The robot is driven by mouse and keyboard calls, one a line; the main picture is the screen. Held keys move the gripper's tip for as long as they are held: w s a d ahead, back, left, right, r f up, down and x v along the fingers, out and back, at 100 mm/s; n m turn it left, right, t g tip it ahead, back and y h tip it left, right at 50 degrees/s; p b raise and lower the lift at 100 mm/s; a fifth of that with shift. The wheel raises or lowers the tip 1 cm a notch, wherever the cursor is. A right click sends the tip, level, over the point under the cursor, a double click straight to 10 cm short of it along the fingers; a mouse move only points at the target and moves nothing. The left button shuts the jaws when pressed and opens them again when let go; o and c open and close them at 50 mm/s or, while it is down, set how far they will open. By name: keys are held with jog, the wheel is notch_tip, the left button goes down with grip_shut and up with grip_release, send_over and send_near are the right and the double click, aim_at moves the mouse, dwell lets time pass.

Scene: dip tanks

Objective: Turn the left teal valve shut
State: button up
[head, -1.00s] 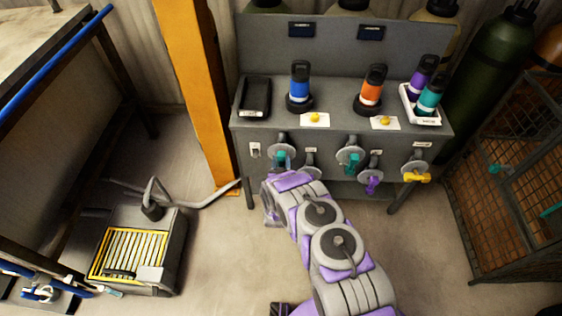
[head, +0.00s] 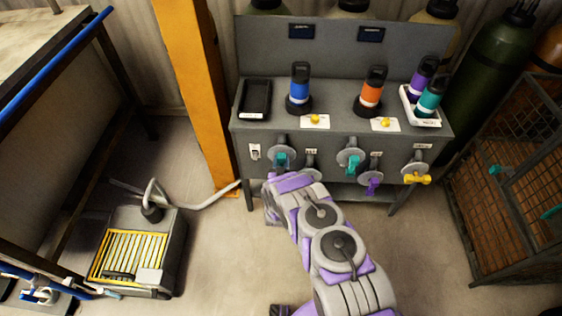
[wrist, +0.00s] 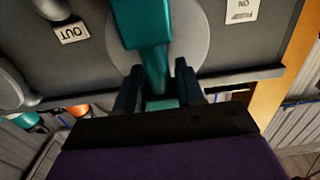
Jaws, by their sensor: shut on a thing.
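The left teal valve (head: 281,160) is on the front face of the grey bench, with a round grey disc behind its teal handle. In the wrist view the teal handle (wrist: 146,30) fills the upper middle, in front of the disc. My gripper (wrist: 158,85) has one dark finger on each side of the handle's lower end and is shut on it. In the head view my fingers are mostly hidden by my own wrist. A second teal valve (head: 350,161) sits further right.
A purple valve (head: 373,184) and a yellow valve (head: 417,178) are further right on the bench (head: 330,135). Another grey disc (head: 311,164) is partly hidden by my arm. An orange post (head: 195,90) stands close to the left. Blue and orange bottles stand on top.

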jog(key=shift+w+r+m+p, duration=0.1)
jog(key=shift+r+m+p, duration=0.1)
jog(key=shift+m+p, duration=0.4)
jog(key=shift+d+m+p, duration=0.35)
jog(key=shift+m+p, duration=0.85)
jog(key=m, duration=0.3)
jog(key=shift+d+f+m, duration=0.3)
jog(key=shift+d, duration=0.1)
jog(key=shift+c, duration=0.2)
jog(key=m, duration=0.1)
jog(key=m+b, duration=0.1)
jog(key=m, duration=0.1)
jog(key=d+f+m, duration=0.1)
jog(key=m, duration=0.1)
jog(key=shift+b, duration=0.4)
jog(key=m+b, duration=0.1)
jog(key=m, duration=0.2)
jog(key=f+m+b, duration=0.1)
jog(key=m, duration=0.1)
jog(key=shift+d+m, duration=0.2)
jog(key=shift+m, duration=0.2)
jog(key=shift+f, duration=0.15)
jog(key=o, duration=0.7)
jog(key=shift+o, duration=0.6)
jog(key=shift+d, duration=0.15)
